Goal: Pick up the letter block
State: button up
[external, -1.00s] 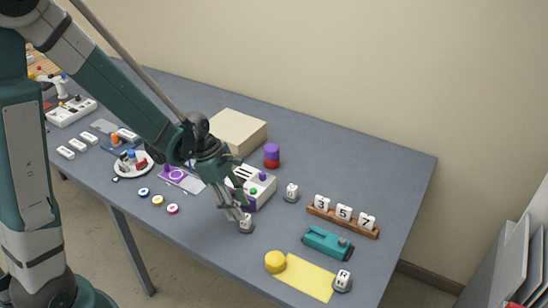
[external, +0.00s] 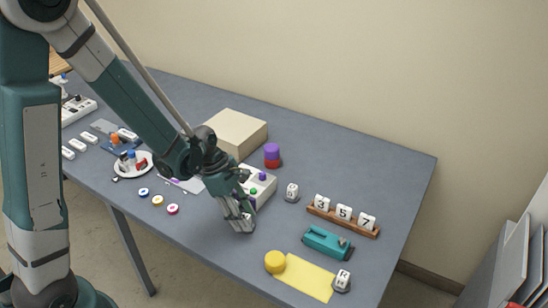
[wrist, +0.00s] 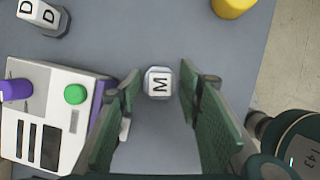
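A white letter block marked M (wrist: 158,83) sits on a small grey base, seen from above in the wrist view. My gripper (wrist: 159,88) is open, with one green finger on each side of the block and a visible gap on both sides. In the external view my gripper (external: 241,224) is low over the table's front part and hides most of this block. Another white letter block, marked D (wrist: 37,11), stands on a dark base at the top left of the wrist view; a white block (external: 292,189) also stands behind and right of my gripper.
A white device with a green button (wrist: 60,115) stands close beside my left finger. A wooden rack of number blocks (external: 343,217), a teal stapler-like tool (external: 327,242) and a yellow sheet (external: 306,279) lie to the right. Bare table surrounds the block's front.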

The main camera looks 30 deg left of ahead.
jog(key=shift+d+f, duration=0.1)
jog(key=shift+f, duration=0.2)
dwell(0.4)
grip_shut()
jog(key=shift+r, duration=0.2)
jog(key=shift+r+p, duration=0.75)
jog(key=shift+r, duration=4.05)
